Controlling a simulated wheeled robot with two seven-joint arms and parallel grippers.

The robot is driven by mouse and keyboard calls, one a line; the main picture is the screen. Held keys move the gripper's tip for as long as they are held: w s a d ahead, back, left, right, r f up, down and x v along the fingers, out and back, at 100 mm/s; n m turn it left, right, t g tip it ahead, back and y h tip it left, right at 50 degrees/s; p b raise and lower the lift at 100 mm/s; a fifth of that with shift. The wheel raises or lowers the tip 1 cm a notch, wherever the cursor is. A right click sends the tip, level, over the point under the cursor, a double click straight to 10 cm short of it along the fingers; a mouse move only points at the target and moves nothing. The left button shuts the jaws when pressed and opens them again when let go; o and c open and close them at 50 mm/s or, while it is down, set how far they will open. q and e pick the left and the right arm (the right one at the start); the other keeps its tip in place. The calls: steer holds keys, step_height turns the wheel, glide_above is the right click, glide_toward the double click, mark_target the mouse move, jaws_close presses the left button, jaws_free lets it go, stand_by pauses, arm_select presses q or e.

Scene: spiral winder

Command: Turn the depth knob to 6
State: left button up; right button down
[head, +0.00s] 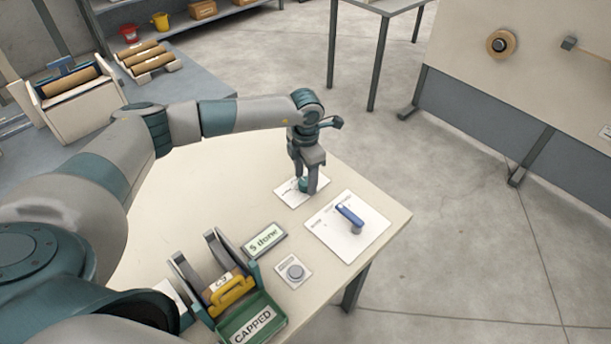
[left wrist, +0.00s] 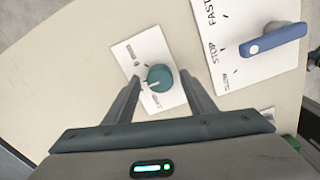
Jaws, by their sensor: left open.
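The depth knob (left wrist: 160,78) is a round teal knob with a pale pointer line, on a white plate (left wrist: 130,58) with small printing. In the head view the knob (head: 302,184) is partly hidden by my left gripper (head: 307,190). My left gripper points down over the plate, with one finger on each side of the knob. In the left wrist view its fingers (left wrist: 163,95) are open, with a gap between them and the knob. The scale numbers are too small to read. My right gripper is not in view.
A blue lever (head: 349,214) on a white plate marked FAST and STOP is close to the right. A "5 done" sign (head: 263,239), a grey button (head: 295,271) and a green CAPPED tray (head: 255,318) stand nearer. The table (head: 200,215) is clear left of the knob.

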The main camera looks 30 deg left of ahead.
arm_select(q)
steer(key=c, duration=1)
steer(key=shift+c, duration=0.2)
